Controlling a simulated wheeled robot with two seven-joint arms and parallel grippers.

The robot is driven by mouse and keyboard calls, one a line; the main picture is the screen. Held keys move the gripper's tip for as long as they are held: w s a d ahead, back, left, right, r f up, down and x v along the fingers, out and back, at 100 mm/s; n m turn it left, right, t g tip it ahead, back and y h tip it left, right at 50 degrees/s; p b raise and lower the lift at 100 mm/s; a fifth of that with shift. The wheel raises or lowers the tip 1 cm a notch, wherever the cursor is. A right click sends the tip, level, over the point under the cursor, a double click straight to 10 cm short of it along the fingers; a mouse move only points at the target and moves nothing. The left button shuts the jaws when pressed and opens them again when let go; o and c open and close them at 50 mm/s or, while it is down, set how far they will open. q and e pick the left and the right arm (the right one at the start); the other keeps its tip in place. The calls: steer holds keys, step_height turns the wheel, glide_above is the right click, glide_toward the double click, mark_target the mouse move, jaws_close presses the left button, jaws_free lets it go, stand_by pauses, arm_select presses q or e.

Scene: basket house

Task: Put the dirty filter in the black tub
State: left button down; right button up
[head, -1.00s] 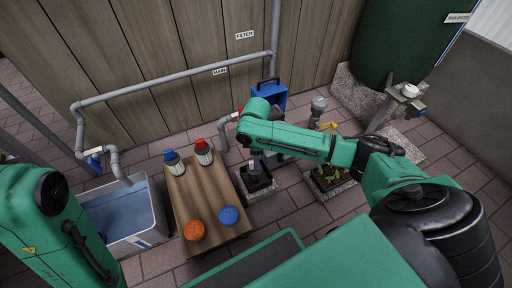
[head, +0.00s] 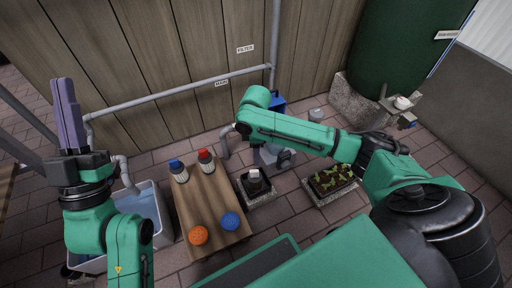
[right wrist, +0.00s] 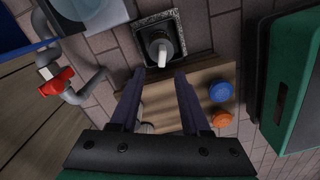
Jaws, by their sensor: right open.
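The black tub (head: 264,197) stands on the paving right of the wooden bench, and it also shows in the right wrist view (right wrist: 145,31). A pale, dark-topped cylinder, seemingly the dirty filter (head: 254,173), stands inside it; it also shows in the right wrist view (right wrist: 161,46). My right gripper (right wrist: 157,76) is open and empty, with its fingers apart from the filter. In the head view it hangs beside the tub, partly hidden by my arm. My left gripper (head: 66,112) is raised at the left, fingers up and close together; I cannot tell if it is shut.
The bench (head: 207,204) bears a blue-capped filter (head: 178,172), a red-capped filter (head: 206,161), an orange disc (head: 198,235) and a blue disc (head: 230,221). A water basin (head: 148,205) stands left, a planter (head: 332,182) right. Grey pipes (head: 180,94) run along the fence.

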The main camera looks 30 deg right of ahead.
steer(key=w+a+r+m+t+y, duration=0.15)
steer(key=a+r+t+y, duration=0.25)
steer(key=a, duration=0.7)
steer(key=w+a+r+t+y, duration=0.3)
steer(key=a+y, duration=0.2)
steer(key=a, duration=0.5)
step_height(320, 180, up, 9)
steer(key=a+m+t+y, duration=0.2)
steer(key=t, duration=0.3)
arm_select(q)
step_height(320, 180, down, 8)
steer(key=w+d+n+g+y, duration=0.1)
steer(key=w+g+y, duration=0.1)
steer(key=shift+r+p, duration=0.25)
steer(key=shift+p, duration=0.05)
arm_select(e)
steer(key=s+d+r+m+t, duration=0.2)
steer(key=d+r+m+t, duration=0.1)
steer(key=r, duration=0.4)
steer(key=s+d+r+m+t+h, duration=0.1)
steer(key=s+d+r+m+t, duration=0.1)
steer(key=d+r+t, duration=0.4)
steer(key=shift+s+d+r+m+t+h, duration=0.35)
steer(key=shift+m+t, duration=0.3)
steer(key=shift+t, duration=0.45)
arm_select(q)
steer(key=shift+d, duration=0.1)
